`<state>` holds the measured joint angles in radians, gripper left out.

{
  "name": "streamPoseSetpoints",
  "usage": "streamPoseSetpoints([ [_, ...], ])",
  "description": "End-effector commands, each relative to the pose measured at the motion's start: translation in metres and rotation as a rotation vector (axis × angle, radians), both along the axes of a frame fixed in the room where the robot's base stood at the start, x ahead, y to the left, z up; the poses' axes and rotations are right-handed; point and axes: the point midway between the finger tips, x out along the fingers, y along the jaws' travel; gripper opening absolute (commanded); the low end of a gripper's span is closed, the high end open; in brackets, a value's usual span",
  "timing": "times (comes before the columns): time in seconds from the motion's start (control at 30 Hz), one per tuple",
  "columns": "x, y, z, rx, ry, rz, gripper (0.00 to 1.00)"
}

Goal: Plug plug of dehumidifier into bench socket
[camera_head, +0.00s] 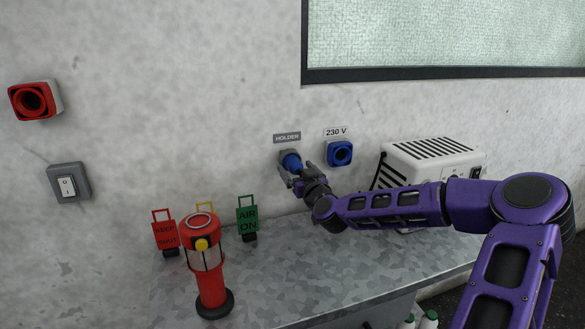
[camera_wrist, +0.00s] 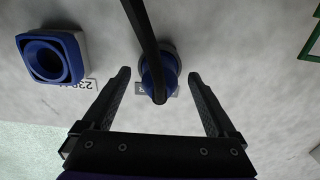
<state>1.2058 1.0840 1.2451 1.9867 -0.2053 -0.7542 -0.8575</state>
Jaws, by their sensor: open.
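The blue plug (camera_head: 291,161) sits in the holder on the wall, under the HOLDER label (camera_head: 287,137). It also shows in the wrist view (camera_wrist: 159,78), with a black cable (camera_wrist: 143,30) running from it. My gripper (camera_head: 290,178) is open in front of the plug. In the wrist view its two fingers (camera_wrist: 160,75) stand apart on either side of the plug, with a gap on each side. The blue bench socket (camera_head: 340,153) is on the wall right of the holder, under the 230 V label; it also shows in the wrist view (camera_wrist: 50,57). The white dehumidifier (camera_head: 430,160) stands on the bench, partly behind my arm.
The grey metal bench (camera_head: 290,265) carries a red lantern (camera_head: 207,265) and a red KEEP SHUT tag (camera_head: 165,235), a yellow tag and a green AIR ON tag (camera_head: 247,216). A red socket (camera_head: 35,100) and a switch (camera_head: 68,186) are on the left wall. The bench's middle is clear.

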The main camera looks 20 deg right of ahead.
Motion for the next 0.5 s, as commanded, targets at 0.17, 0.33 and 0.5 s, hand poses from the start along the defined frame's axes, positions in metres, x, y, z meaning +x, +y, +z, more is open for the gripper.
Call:
streamPoseSetpoints([
  [0.17,0.0109,0.0000,-0.0001,0.000,0.000,0.000,0.93],
  [0.33,0.0129,-0.0002,0.0000,0.000,0.000,0.000,0.93],
  [0.5,0.0128,-0.0003,0.0001,0.000,0.000,0.000,0.93],
])
